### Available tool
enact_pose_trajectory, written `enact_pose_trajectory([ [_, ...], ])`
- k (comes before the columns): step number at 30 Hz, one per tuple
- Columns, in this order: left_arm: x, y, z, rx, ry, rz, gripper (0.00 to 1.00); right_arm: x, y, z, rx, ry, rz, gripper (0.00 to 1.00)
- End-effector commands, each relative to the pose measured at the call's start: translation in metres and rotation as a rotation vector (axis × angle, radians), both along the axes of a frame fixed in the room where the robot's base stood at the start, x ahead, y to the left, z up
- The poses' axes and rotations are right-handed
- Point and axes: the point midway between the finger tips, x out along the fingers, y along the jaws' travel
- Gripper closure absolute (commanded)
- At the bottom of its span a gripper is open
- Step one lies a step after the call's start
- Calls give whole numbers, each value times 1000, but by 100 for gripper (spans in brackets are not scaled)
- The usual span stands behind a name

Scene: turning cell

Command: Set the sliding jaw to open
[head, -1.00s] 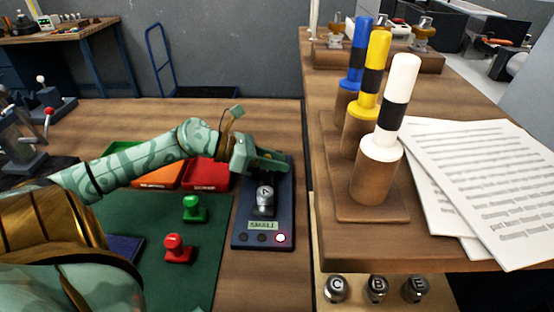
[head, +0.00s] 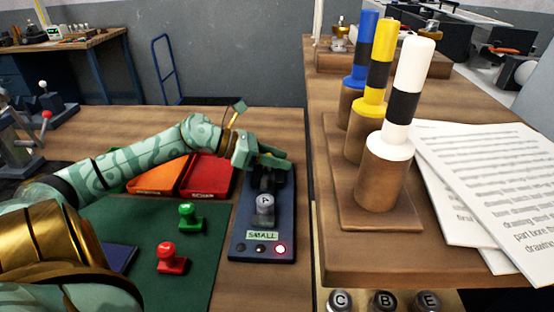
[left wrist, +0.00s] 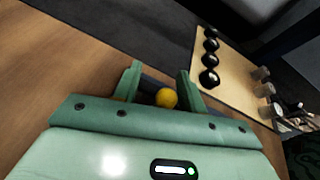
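A dark blue fixture (head: 285,218) with a "SMALL" label stands right of the green mat. A grey cylinder marked A (head: 264,205) stands on it. Behind the cylinder is a black block (head: 268,178), which may be the sliding jaw; my gripper partly covers it, so its setting cannot be read. My left gripper (head: 277,162) is over the fixture's far end. In the left wrist view its two fingers (left wrist: 160,82) are apart, with a yellow ball knob (left wrist: 166,98) between them, seemingly not clamped. My right gripper is not in view.
Green (head: 190,217) and red (head: 171,259) stamp-like pieces stand on the mat (head: 140,222). At right, blue, yellow and white-topped gauges (head: 403,105) stand on a raised bench beside papers (head: 490,180).

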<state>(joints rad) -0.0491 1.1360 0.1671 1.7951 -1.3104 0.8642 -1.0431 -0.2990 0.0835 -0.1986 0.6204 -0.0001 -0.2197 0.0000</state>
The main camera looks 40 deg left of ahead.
Motion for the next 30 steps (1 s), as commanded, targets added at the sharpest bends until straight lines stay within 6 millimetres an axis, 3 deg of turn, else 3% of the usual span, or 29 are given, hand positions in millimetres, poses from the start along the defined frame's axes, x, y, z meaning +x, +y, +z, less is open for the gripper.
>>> enact_pose_trajectory([
  [11,-14,11,9,-3,5,0,59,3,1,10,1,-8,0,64],
  [24,-89,83,52,-2,2,2,59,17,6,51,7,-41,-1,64],
  [30,-107,101,59,-1,1,1,59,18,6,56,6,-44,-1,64],
])
